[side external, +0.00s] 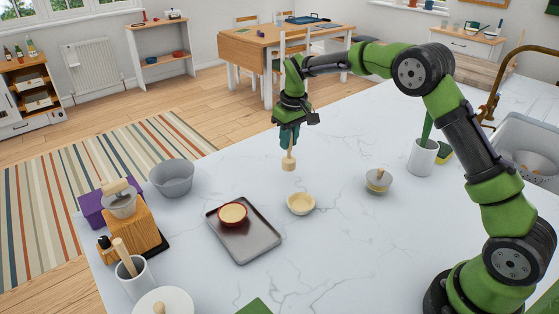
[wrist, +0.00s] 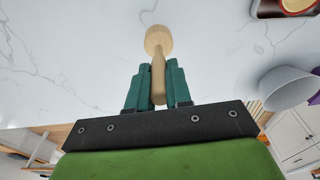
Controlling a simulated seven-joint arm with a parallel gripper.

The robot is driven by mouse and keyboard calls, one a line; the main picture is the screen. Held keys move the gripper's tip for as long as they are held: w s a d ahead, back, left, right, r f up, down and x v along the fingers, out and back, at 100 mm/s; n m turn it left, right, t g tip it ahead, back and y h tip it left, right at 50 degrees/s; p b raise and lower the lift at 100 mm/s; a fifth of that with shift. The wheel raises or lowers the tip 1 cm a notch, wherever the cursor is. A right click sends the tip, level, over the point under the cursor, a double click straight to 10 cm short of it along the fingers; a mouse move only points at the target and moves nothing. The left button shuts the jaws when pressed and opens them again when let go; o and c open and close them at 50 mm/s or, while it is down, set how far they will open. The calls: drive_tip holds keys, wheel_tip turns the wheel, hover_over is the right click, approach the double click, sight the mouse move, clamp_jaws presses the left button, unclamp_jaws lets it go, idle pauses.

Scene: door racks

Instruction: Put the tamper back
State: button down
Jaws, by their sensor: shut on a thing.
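The tamper (side external: 290,163) is pale wood with a slim handle and a wider round head. My gripper (side external: 289,137) is shut on the tamper's handle and holds it upright, head down, over the marble counter, behind the pale pastry cup. I cannot tell whether the head touches the counter. In the wrist view, the tamper (wrist: 158,42) shows between the teal fingers of my gripper (wrist: 157,75), its head beyond the fingertips. A white crock (side external: 134,281) with a wooden handle sticking out stands at the front left. Another white crock (side external: 422,158) holds a green-handled tool at the right.
A dark tray (side external: 262,246) holds a red-brown dish (side external: 232,215) with pale filling. The pale pastry cup (side external: 301,204) is right of it. A grey bowl (side external: 171,178), purple box (side external: 92,210) and wooden stand (side external: 140,228) are left. A small grey bowl (side external: 378,182) stands right. The counter around the tamper is clear.

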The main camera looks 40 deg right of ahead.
sight(286, 157)
drive_tip(key=shift+w+f, duration=0.1)
drive_tip(key=shift+w, duration=0.6)
drive_tip(key=shift+f, duration=1.7)
drive_tip(key=shift+f, duration=0.15)
drive_tip(key=c, duration=1)
unclamp_jaws()
drive_tip(key=shift+c, duration=0.2)
